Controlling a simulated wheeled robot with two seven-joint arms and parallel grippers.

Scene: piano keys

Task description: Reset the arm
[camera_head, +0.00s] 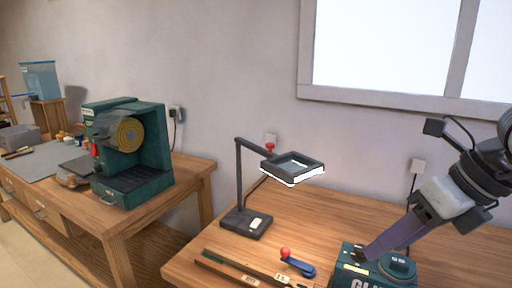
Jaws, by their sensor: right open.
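My right arm comes in from the upper right and slopes down to the left. Its gripper (368,256) is at the top of a green box (382,281) with partly cut-off white lettering at the bottom edge. The fingers overlap the box's top in the picture, and I cannot tell whether they touch it. I see nothing held between them. My left gripper is out of the picture.
A magnifier lamp (293,167) stands on the wooden table (335,215). A blue tool with a red ball (298,263) and a long strip (240,272) lie in front. A green machine (130,150) stands on the left bench (185,180). The table's back middle is clear.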

